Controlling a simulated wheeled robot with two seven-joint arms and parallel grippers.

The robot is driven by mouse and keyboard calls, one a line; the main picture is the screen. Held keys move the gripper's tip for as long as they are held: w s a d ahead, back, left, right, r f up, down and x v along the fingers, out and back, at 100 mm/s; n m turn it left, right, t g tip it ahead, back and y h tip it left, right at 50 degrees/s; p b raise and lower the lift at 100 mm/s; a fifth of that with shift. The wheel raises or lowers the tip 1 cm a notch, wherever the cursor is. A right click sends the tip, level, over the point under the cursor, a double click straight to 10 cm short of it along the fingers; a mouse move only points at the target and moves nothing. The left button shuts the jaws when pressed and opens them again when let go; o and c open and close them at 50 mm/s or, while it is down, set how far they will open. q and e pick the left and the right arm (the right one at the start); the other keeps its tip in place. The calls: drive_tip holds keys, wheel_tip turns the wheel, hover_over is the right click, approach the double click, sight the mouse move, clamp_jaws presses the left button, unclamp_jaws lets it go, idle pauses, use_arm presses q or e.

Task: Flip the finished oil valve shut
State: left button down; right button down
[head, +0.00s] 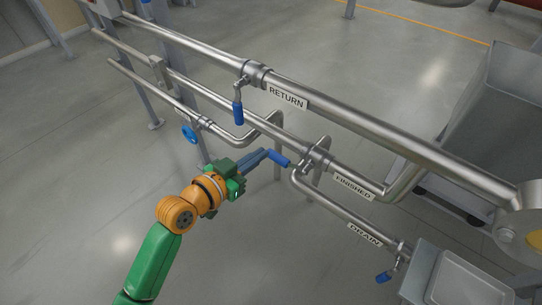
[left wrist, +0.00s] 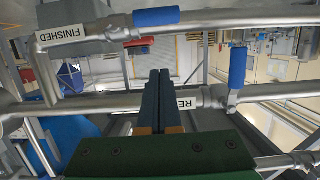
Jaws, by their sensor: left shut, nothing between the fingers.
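The finished valve (head: 316,160) sits on the middle pipe, beside the FINISHED label (head: 353,187). Its blue handle (head: 279,158) points left in the head view. In the left wrist view, the same blue handle (left wrist: 157,16) lies roughly along the pipe, to the right of the FINISHED label (left wrist: 62,35). My left gripper (head: 262,154) is shut and empty, its fingertips close to the handle's free end. I cannot tell whether they touch in the head view. In the left wrist view, the fingertips (left wrist: 160,73) appear below the handle with a gap. My right gripper is not in view.
The RETURN valve's blue handle (head: 238,112) hangs from the upper pipe. The DRAIN valve's blue handle (head: 384,277) is at lower right. A metal bin (head: 462,275) stands lower right. Open floor surrounds my arm.

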use_arm(q)
hover_over(271, 158)
drive_tip(key=s, duration=0.2)
drive_tip(key=f, duration=0.2)
wheel_tip(271, 158, down, 2)
drive_tip(key=shift+d+f+b, duration=0.1)
drive_tip(key=shift+f+b, duration=0.15)
drive_tip(key=shift+b, duration=0.6)
drive_tip(key=shift+s+f, duration=0.1)
drive_tip(key=shift+f, duration=0.35)
drive_tip(key=shift+f+n+b, duration=0.25)
drive_tip(key=shift+n+b, duration=0.05)
drive_tip(key=shift+b, duration=0.1)
